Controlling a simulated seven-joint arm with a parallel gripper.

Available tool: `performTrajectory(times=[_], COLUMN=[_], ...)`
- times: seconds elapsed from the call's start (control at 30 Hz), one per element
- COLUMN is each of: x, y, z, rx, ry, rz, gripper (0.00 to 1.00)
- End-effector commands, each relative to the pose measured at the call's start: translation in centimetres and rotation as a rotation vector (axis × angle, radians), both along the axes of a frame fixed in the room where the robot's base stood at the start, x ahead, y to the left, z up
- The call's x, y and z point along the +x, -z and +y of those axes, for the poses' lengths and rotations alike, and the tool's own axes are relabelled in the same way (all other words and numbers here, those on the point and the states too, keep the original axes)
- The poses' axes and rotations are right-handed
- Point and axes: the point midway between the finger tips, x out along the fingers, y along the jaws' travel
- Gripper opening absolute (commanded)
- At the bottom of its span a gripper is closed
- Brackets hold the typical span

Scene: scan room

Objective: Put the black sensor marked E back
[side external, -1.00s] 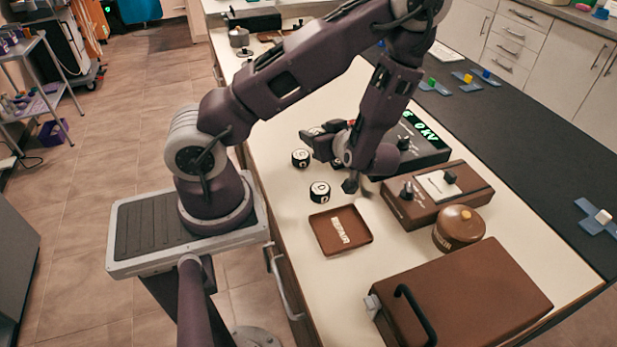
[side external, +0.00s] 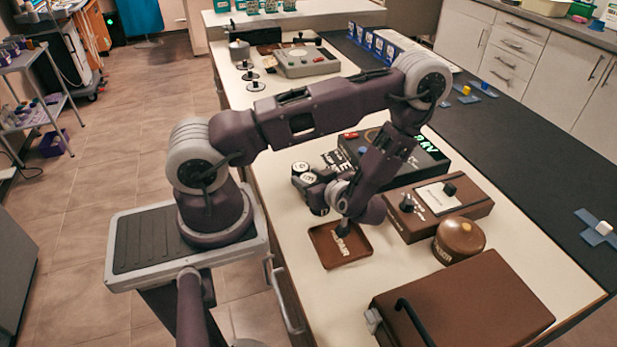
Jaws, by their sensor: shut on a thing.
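My gripper (side external: 343,222) points down over the brown tray marked REPAIR (side external: 325,262). It is shut on a small dark thing (side external: 344,230), probably the black sensor. The hand hides most of it, and no letter can be read on it. I cannot tell whether it touches the tray.
A black box with a green KV display (side external: 428,158) stands behind my wrist. A brown instrument (side external: 455,208), a brown round pot (side external: 459,241) and a large brown case (side external: 465,305) fill the right. Several black stemmed discs (side external: 250,76) stand at the back left.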

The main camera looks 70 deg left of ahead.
Motion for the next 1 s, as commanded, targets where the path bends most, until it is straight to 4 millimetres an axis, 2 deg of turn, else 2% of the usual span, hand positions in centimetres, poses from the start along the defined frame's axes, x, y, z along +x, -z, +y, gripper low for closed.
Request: performTrajectory(times=[0.33, 0.37, 0.47, 0.77, 0.87, 1.0], x=[0.0, 0.0, 0.0, 0.0, 0.0, 0.8], y=[0.8, 0.9, 0.9, 0.9, -0.2, -1.6], z=[0.0, 0.0, 0.0, 0.0, 0.0, -3.3], rx=[0.001, 0.000, 0.000, -0.001, -0.002, -0.003], ry=[0.001, 0.001, 0.000, 0.000, -0.002, 0.008], rz=[0.000, 0.000, 0.000, 0.000, -0.002, -0.005], gripper=[0.00, 0.46, 0.66, 0.66, 0.66, 0.66])
